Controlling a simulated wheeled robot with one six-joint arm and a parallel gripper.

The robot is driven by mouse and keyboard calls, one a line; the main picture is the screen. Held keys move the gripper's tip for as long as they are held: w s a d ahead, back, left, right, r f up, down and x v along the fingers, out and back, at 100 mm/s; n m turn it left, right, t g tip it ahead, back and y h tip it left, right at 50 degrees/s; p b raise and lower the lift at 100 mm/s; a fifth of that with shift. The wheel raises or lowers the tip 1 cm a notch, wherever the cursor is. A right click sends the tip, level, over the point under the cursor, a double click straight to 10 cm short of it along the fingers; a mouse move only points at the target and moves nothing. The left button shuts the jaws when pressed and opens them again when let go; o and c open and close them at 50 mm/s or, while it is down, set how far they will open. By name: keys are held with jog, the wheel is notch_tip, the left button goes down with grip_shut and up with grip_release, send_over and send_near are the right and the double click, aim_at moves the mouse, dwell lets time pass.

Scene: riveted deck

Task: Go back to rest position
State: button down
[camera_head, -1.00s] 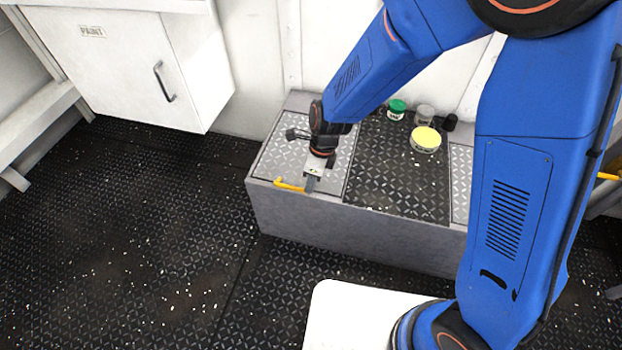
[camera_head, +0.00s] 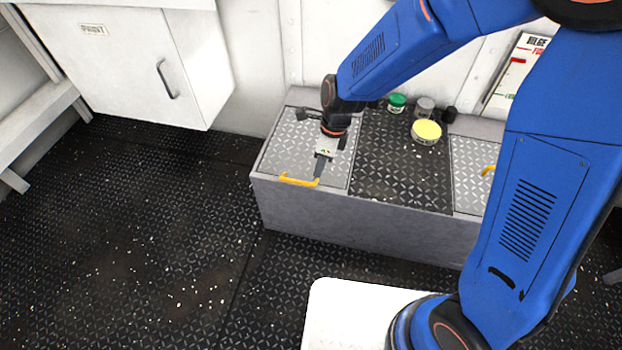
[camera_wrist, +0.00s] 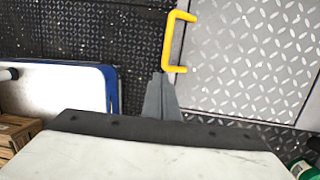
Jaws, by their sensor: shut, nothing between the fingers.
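My gripper (camera_head: 318,178) is above the left metal lid of the grey bench in the head view, close to a yellow handle (camera_head: 299,181) at the lid's front edge. In the wrist view my gripper (camera_wrist: 160,78) has its fingers together with nothing between them. The yellow handle (camera_wrist: 168,42) shows just beyond the fingertips there, with a small gap beside them. The left lid (camera_head: 290,150) lies flat, and its diamond-plate surface (camera_wrist: 255,50) fills the right of the wrist view.
A yellow-topped tin (camera_head: 427,131), a green-lidded jar (camera_head: 397,102) and dark containers stand at the bench's back. A second yellow handle (camera_head: 489,170) is on the right lid. A white paint cabinet (camera_head: 120,60) hangs at left. The deck (camera_head: 150,220) at left is clear.

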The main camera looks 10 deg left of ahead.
jog(key=d+r+n+t, duration=0.1)
jog(key=d+r+n, duration=0.4)
jog(key=d+r, duration=0.85)
jog(key=s+d+r+n+t, duration=0.1)
jog(key=s+d+r+n, duration=0.2)
jog(key=d, duration=0.4)
jog(key=s+d+r+n+t+h, duration=0.1)
jog(key=s+d+r+n+t, duration=0.1)
jog(key=s+d+n, duration=0.4)
jog(key=s+d+r+n+t+h, duration=0.1)
jog(key=s+d+r+n, duration=0.4)
jog(key=d, duration=0.4)
jog(key=shift+s+d+t, duration=0.2)
jog(key=shift+s+t, duration=0.2)
jog(key=shift+s, duration=0.35)
